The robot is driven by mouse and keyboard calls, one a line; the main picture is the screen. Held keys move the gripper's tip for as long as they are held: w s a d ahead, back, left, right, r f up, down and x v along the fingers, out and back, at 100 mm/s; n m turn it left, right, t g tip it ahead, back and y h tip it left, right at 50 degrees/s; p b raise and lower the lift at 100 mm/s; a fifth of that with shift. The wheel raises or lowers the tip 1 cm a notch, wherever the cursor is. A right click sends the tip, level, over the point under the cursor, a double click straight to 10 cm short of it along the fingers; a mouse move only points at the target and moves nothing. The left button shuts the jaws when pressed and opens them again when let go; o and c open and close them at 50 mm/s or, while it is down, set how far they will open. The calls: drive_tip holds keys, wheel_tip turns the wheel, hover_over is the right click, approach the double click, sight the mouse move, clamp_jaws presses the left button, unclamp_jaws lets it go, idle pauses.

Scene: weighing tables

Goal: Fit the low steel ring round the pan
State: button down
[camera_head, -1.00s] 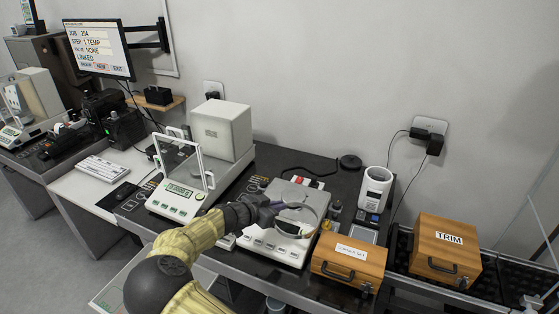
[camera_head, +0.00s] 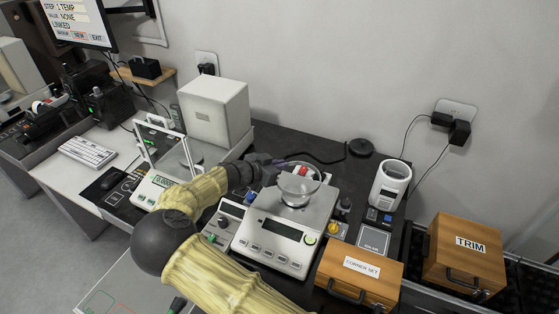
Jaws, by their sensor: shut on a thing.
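My gripper (camera_head: 277,167) reaches in from the left and is shut on the rim of a thin, pale grey ring (camera_head: 300,180). The ring looks glassy and see-through at this size. It is over the round pan (camera_head: 296,201) of the middle balance (camera_head: 268,245), and the pan shows partly below it. I cannot tell whether the ring's lower edge touches the balance top. The jaw tips are small and partly hidden by the ring.
A glass-doored balance (camera_head: 160,187) stands to the left, a white cup-like holder (camera_head: 390,187) to the right. Wooden boxes marked CORNER SET (camera_head: 358,275) and TRIM (camera_head: 462,255) stand at the right. Small knobs and weights sit close beside the middle balance.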

sight(278, 189)
drive_tip(key=shift+s+d, duration=0.1)
drive_tip(key=shift+s, duration=0.05)
drive_tip(key=shift+f, duration=0.55)
drive_tip(key=shift+f+b, duration=0.6)
drive_tip(key=shift+f, duration=1.3)
drive_tip(key=shift+s+a+b, duration=0.25)
drive_tip(key=shift+a+b, duration=0.05)
drive_tip(key=shift+b, duration=0.2)
drive_tip(key=shift+b, duration=0.45)
drive_tip(key=shift+f+b, duration=1.05)
drive_tip(key=shift+b, duration=0.05)
